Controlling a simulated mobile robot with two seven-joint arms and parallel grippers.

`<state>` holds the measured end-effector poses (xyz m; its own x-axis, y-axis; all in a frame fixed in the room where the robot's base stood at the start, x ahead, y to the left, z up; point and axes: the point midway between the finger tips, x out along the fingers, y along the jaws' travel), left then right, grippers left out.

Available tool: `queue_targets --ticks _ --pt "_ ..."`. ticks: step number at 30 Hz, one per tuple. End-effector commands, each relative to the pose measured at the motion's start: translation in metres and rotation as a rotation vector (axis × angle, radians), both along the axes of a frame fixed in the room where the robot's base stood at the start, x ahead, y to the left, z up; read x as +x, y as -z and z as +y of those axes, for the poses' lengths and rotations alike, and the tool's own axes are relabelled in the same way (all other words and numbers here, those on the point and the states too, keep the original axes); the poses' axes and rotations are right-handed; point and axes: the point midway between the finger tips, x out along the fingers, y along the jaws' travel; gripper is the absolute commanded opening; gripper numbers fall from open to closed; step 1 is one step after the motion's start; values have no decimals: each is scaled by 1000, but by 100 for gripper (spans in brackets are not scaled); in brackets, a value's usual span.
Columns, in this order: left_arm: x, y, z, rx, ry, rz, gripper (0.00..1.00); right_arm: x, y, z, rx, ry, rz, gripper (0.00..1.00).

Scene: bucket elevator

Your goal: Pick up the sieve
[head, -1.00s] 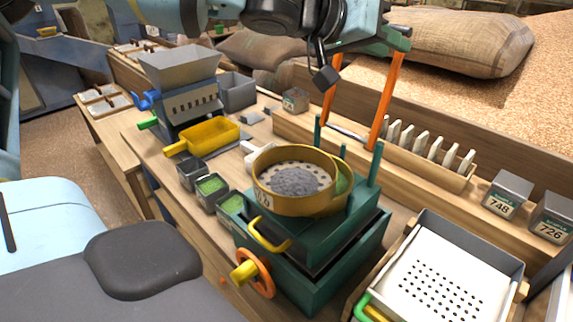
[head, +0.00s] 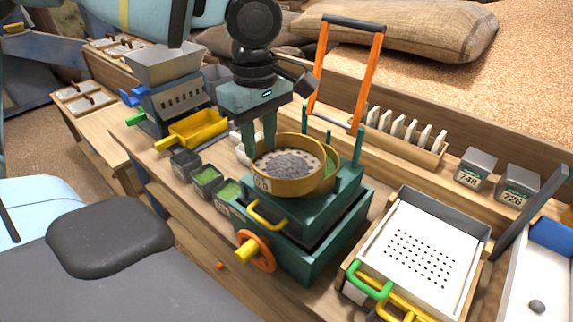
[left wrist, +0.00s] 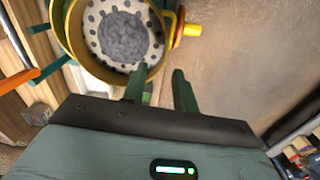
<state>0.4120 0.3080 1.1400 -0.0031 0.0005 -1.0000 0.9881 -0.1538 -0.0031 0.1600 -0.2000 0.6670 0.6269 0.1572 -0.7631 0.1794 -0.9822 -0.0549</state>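The sieve (head: 290,189) is a round yellow pan with a perforated bottom and a heap of grey grains in it. It sits on top of a green machine (head: 325,243). In the left wrist view the sieve (left wrist: 84,57) is at the upper left. My left gripper (head: 260,146) points down at the sieve's left rim in the head view. In the left wrist view its two green fingers (left wrist: 160,80) are apart, with the near rim by the left finger. Whether they touch the rim I cannot tell. My right gripper is not in view.
Green posts (head: 357,147) rise behind the sieve, and an orange-sided frame (head: 370,75) stands further back. Small bins of green grains (head: 206,178) and a yellow scoop-like tray (head: 195,130) lie left. A perforated white tray (head: 425,235) stands at the right.

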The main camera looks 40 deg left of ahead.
Motion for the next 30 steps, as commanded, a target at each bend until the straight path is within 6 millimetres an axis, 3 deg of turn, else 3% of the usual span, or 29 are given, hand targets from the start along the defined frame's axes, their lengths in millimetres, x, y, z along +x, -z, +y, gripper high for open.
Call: queue_targets --ticks 6,13,22,30 --pt "-1 21 0 -1 1 2 29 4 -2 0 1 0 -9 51" --pt "-2 29 0 0 3 -1 29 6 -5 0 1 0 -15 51" --pt "-6 68 -1 1 2 -1 29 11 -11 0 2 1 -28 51" --pt "-5 75 -1 -1 2 -4 29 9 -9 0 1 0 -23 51"
